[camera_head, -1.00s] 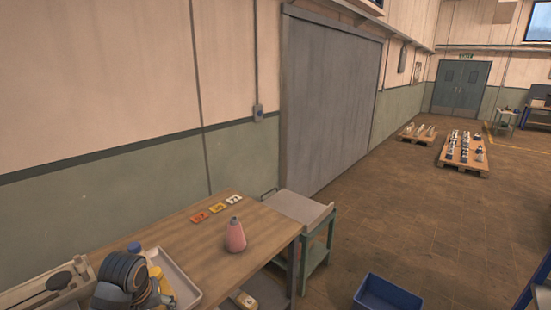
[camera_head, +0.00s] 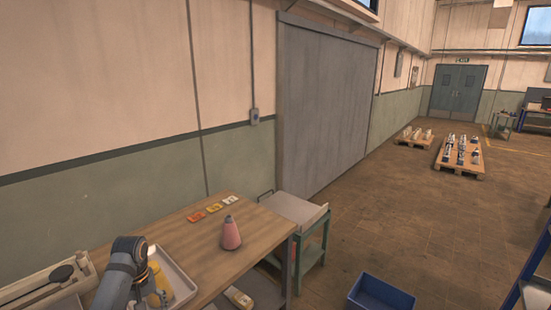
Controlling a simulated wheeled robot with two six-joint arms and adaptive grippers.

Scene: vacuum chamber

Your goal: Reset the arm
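My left arm (camera_head: 122,268) comes in at the bottom left, grey with a dark rounded joint, in front of the tray. Its far end (camera_head: 157,297) reaches down over the tray, small and partly cut off, so I cannot tell whether the gripper is open or shut. My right arm and gripper are out of view.
A wooden table (camera_head: 205,255) holds a pink cone-shaped bottle (camera_head: 231,233), several coloured cards (camera_head: 213,208) and a metal tray (camera_head: 180,275) with a yellow item. A green-legged cart (camera_head: 313,250) adjoins it. A blue bin (camera_head: 380,293) stands on open floor.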

